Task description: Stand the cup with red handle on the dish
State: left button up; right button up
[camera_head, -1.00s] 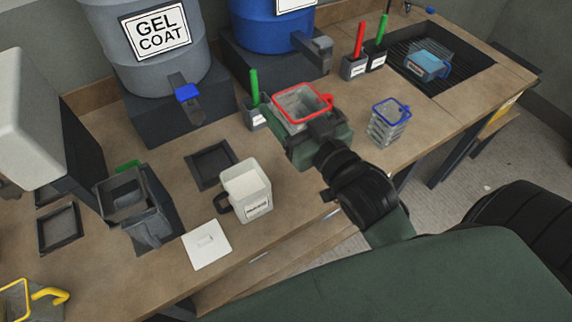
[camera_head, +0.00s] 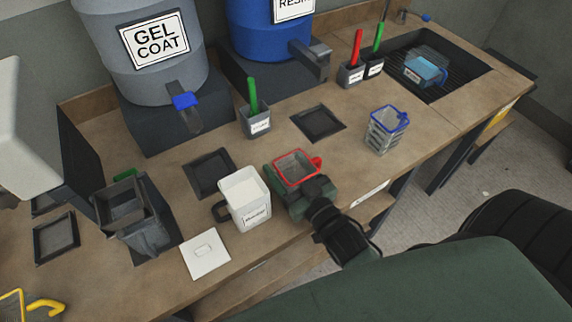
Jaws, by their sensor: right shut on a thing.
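The clear cup with red rim and red handle (camera_head: 296,168) is in my right gripper (camera_head: 300,190), which is shut on it near the bench's front edge. The cup looks upright; whether its base touches the bench is hidden by the gripper. Several dark square shallow dishes lie on the bench: one behind the cup to the right (camera_head: 318,122), one to the left behind the white container (camera_head: 209,173), one at the far left (camera_head: 56,238). The two nearer dishes look empty. My left gripper is not in view.
A white container (camera_head: 246,203) stands close left of the cup, its lid (camera_head: 205,254) beside it. A blue-rimmed clear cup (camera_head: 384,132) stands to the right. A holder with a green-handled tool (camera_head: 256,122) stands behind. A blue-handled cup (camera_head: 424,70) sits on the sink grate.

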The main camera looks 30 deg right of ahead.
jog(key=o, duration=1.4)
jog(key=shift+f, duration=0.1)
